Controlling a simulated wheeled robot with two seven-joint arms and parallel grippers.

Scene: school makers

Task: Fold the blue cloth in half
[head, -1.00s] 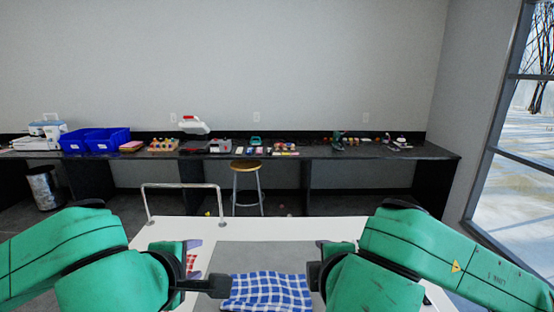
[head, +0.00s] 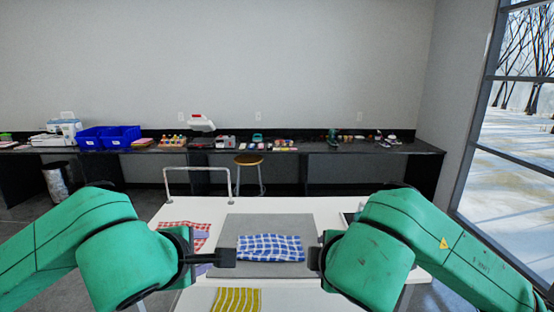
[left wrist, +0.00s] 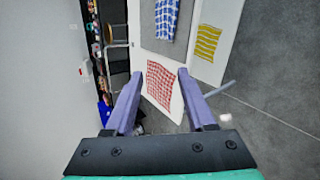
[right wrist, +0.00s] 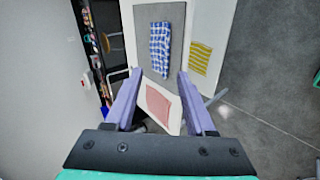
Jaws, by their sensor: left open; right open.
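The blue-and-white checked cloth (head: 270,247) lies on the grey mat (head: 290,222) as a slightly wavy strip, wider from left to right than deep. My left gripper (head: 228,257) is in front of the cloth's left end in the head view. My right gripper (head: 314,258) is just right of its right end. The cloth also shows in the left wrist view (left wrist: 166,18) and the right wrist view (right wrist: 160,50), beyond the fingertips. Both grippers are open, with nothing between the fingers, and neither touches the cloth in the wrist views.
A red checked cloth (head: 190,229) lies on the white table (head: 216,205) left of the mat, partly hidden by my left arm. A yellow striped cloth (head: 236,300) lies nearer me. A metal rail (head: 196,169) stands at the far left. A dark counter (head: 300,148) runs behind.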

